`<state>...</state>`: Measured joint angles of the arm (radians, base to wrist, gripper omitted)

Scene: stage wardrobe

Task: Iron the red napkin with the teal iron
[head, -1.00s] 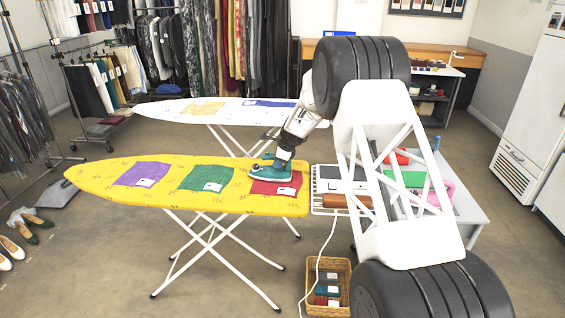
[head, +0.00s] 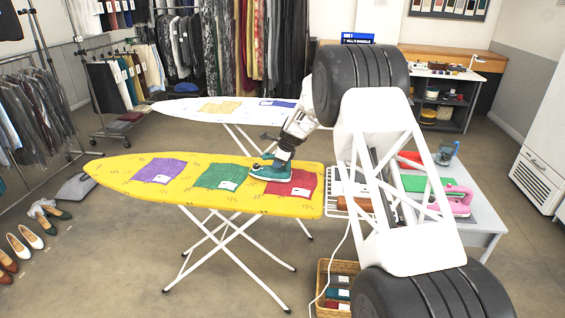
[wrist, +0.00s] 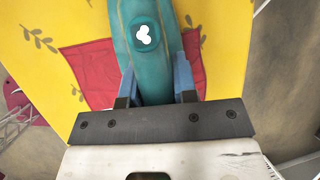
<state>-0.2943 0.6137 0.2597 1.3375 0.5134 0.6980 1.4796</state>
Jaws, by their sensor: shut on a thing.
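The teal iron (head: 275,171) is in my gripper (head: 284,157), over the far left part of the red napkin (head: 296,187) on the yellow ironing board (head: 140,176). The iron's nose reaches left past the napkin, towards the green napkin (head: 218,175). In the wrist view my gripper's blue fingers (wrist: 155,80) are shut on the teal iron (wrist: 133,45), and the red napkin (wrist: 88,72) shows on both sides beneath it. The iron hides the napkin's middle there. I cannot tell whether its sole touches the cloth.
A purple napkin (head: 158,171) lies on the board's left. A white ironing board (head: 180,108) stands behind. At right, a side table (head: 487,217) holds a pink iron (head: 459,203) and other items, partly hidden by my arm. A wicker basket (head: 323,279) and a white cord are in front.

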